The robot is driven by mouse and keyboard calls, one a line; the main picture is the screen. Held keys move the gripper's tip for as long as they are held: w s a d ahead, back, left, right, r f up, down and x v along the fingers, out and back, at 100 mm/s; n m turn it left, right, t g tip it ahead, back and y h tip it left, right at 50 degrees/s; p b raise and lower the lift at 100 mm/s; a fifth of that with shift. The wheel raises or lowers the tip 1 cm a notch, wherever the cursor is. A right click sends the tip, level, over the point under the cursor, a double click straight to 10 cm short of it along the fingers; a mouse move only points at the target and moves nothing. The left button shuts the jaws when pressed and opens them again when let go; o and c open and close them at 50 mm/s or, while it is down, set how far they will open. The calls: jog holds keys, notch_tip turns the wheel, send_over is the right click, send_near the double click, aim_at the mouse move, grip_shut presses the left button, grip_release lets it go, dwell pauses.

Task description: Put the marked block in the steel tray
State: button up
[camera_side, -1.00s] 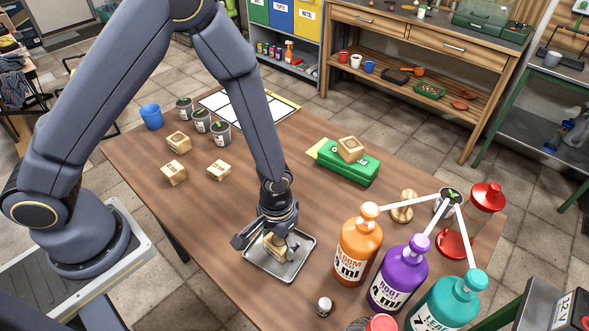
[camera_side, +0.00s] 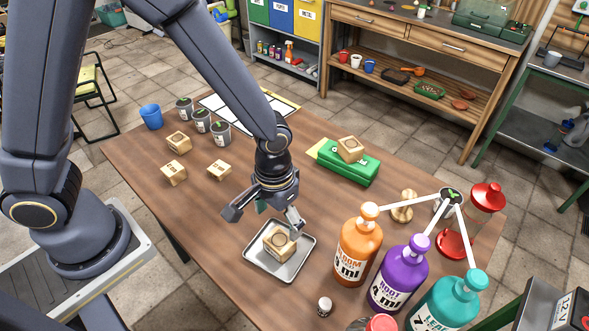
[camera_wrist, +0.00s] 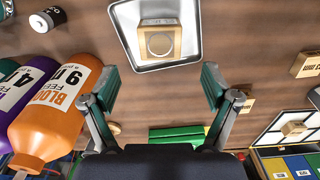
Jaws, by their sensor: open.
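A wooden block with a dark ring mark (camera_side: 279,241) sits in the steel tray (camera_side: 262,267) near the front of the table. The wrist view shows the block (camera_wrist: 159,42) inside the tray (camera_wrist: 190,58), with its ring mark facing up. My gripper (camera_side: 264,219) is open and empty above the tray, apart from the block. Its two fingers are spread wide in the wrist view (camera_wrist: 158,85). More wooden blocks stand at the left of the table: one with a ring mark (camera_side: 178,143), and two smaller ones (camera_side: 173,173) and (camera_side: 219,170). Another block (camera_side: 350,149) rests on the green box.
The green box (camera_side: 346,166) lies at the back right. Orange (camera_side: 358,250), purple (camera_side: 397,278) and teal (camera_side: 446,305) pump bottles crowd the right of the tray. Grey pots (camera_side: 220,132) and a blue cup (camera_side: 151,117) stand at the far left. The middle of the table is clear.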

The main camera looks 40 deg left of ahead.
jog(key=a+r+t, duration=0.1)
jog(key=a+r, duration=0.3)
jog(key=r, duration=0.4)
jog(key=a+r+t, duration=0.1)
jog(key=a+r, duration=0.2)
jog(key=r, duration=0.4)
jog(key=s+a+r+t, duration=0.3)
jog(key=s+a+r, duration=0.5)
jog(key=a, duration=0.1)
jog(key=shift+r+t, duration=0.3)
jog(key=shift+r, duration=0.1)
jog(key=shift+o, duration=0.3)
dwell(1.5)
